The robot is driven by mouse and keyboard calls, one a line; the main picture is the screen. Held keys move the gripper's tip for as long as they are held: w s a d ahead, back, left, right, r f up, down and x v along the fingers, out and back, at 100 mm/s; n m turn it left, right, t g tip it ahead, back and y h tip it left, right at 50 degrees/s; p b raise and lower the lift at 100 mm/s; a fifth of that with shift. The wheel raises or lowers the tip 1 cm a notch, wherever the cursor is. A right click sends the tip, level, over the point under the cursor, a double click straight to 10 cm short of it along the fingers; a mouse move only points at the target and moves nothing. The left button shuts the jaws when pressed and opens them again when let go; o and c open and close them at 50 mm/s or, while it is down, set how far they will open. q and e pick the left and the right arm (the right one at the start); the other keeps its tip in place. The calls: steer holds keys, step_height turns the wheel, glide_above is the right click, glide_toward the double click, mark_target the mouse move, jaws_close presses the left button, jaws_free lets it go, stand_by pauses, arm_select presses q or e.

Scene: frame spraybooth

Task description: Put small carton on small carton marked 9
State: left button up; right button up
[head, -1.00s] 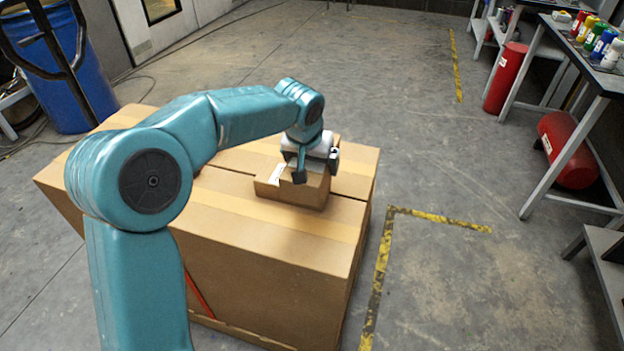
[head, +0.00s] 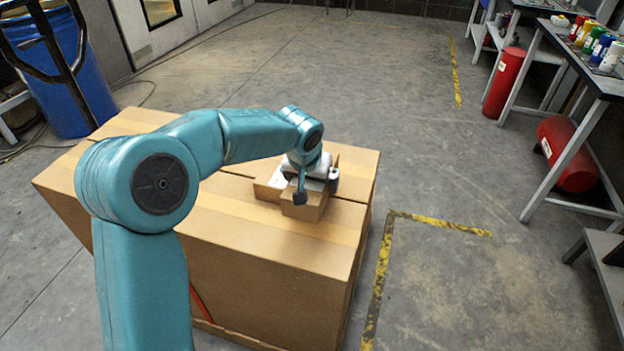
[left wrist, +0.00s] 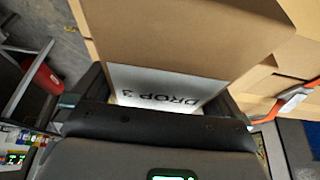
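My left gripper (head: 317,188) points down over the large cartons in the head view, one dark finger on each side of a small carton (head: 304,208). It is shut on this carton. In the left wrist view the held carton (left wrist: 185,30) fills the middle, with an upside-down white label reading DROP 3. Another small carton (head: 266,188) sits just behind and left of it on the large carton top, partly hidden by the gripper. No 9 can be read on it. I cannot tell whether the held carton touches anything below. My right gripper is not in view.
Large cartons (head: 262,275) form a broad, mostly bare top. A blue drum (head: 62,80) stands at the left. A red cylinder (head: 503,82), a red tank (head: 570,152) and benches with coloured bottles (head: 597,42) stand at the right. The floor between is clear.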

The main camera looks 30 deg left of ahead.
arm_select(q)
steer(key=shift+r, duration=0.35)
steer(key=p+v, duration=0.1)
steer(key=v, duration=1)
steer(key=shift+s+d+r, duration=0.1)
steer(key=shift+s+r, duration=0.15)
steer(key=shift+w, duration=0.1)
